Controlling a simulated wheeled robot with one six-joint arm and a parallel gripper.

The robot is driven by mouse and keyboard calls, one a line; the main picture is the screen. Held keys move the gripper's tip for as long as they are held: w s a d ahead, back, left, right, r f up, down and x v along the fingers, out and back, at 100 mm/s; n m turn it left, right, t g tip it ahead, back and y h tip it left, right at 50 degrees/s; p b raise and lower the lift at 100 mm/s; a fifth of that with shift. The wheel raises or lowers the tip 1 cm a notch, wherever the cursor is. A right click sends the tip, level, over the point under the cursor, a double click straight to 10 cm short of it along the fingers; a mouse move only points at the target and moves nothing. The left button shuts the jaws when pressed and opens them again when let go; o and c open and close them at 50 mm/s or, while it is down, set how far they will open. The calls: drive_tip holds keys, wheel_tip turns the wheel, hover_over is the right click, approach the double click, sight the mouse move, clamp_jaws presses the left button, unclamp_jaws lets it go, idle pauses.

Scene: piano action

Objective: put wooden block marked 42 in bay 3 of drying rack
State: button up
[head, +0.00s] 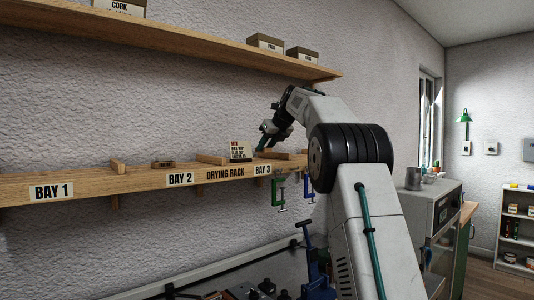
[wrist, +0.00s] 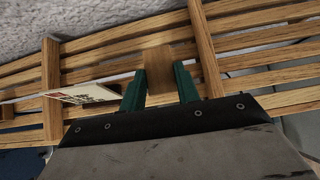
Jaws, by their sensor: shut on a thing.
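My gripper (wrist: 160,88) is shut on a wooden block (wrist: 158,66), a plain brown piece between its two green fingers. No number on it can be read from here. In the wrist view the block is over the slats of the drying rack (wrist: 105,71), between two raised dividers and closer to the right one. I cannot tell whether it touches the slats. In the head view my gripper (head: 264,146) is low at the rack, just above the BAY 3 label (head: 263,169); the held block is not clearly visible there.
A printed card (head: 241,150) stands left of my gripper; it also shows in the wrist view (wrist: 82,93). A small block (head: 163,164) sits in bay 2. Dividers (head: 212,159) separate the bays. An upper shelf (head: 200,49) with boxes is above. Clamps (head: 278,194) hang below.

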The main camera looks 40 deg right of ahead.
drive_tip(key=shift+f, duration=1.3)
drive_tip(key=o, duration=1)
drive_tip(key=shift+f, duration=0.1)
drive_tip(key=v, duration=1.2)
drive_tip(key=shift+a, duration=0.15)
